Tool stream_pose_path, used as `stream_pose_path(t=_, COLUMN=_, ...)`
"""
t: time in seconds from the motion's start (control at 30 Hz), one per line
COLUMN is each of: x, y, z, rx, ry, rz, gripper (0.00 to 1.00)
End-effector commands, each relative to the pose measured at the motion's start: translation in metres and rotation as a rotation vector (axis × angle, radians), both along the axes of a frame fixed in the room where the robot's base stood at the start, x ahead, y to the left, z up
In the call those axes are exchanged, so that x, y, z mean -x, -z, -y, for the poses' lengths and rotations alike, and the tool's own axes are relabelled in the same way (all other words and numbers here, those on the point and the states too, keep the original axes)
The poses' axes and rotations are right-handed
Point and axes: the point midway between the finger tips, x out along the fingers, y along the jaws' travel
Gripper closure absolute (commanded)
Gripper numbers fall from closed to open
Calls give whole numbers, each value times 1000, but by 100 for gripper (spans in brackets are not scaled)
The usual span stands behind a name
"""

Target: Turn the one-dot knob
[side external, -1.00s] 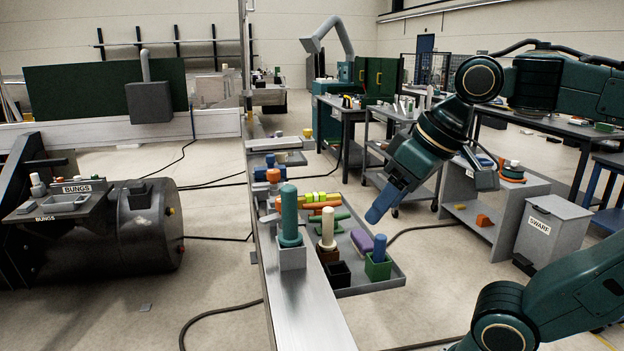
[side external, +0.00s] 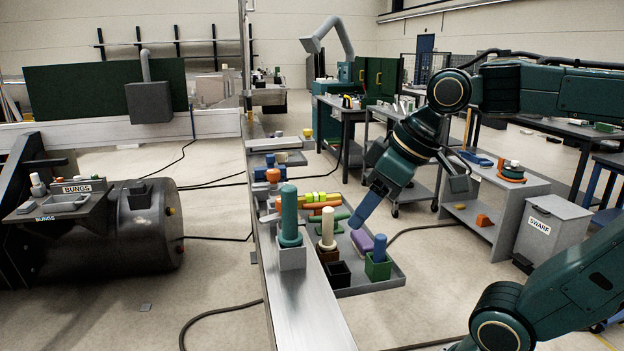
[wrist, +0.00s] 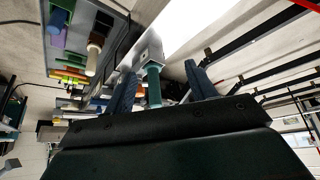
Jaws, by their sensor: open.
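I cannot make out any dots, so I cannot tell which thing is the one-dot knob. My gripper (side external: 362,213) hangs in the air above and right of the grey tray, its blue fingers pointing down-left. In the wrist view its two fingers (wrist: 160,68) are apart. A teal cylinder (side external: 289,218) stands upright in a grey square block (side external: 292,258) on the metal beam. In the wrist view the teal cylinder (wrist: 153,88) appears between the fingers, farther off and not touched.
The grey tray (side external: 385,284) holds a cream cylinder (side external: 327,228), a blue cylinder (side external: 379,247) in a green block, a purple piece (side external: 362,241), a black box (side external: 337,273) and several coloured bars. The long metal beam (side external: 312,310) runs along its left. Floor right of the tray is open.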

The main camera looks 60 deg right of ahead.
Motion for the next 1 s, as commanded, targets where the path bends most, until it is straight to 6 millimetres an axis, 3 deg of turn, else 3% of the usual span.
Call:
stream_pose_path(t=0.2, x=-40, y=22, z=12, rx=-10, ry=-138, rz=28, gripper=44)
stream_pose_path(t=0.5, x=-85, y=44, z=37, rx=-82, ry=-290, rz=163, gripper=44)
stream_pose_path(t=0.8, x=-115, y=50, z=78, rx=-163, ry=-333, rz=405, gripper=44)
stream_pose_path(t=1.0, x=-123, y=44, z=109, rx=-182, ry=-306, rz=571, gripper=44)
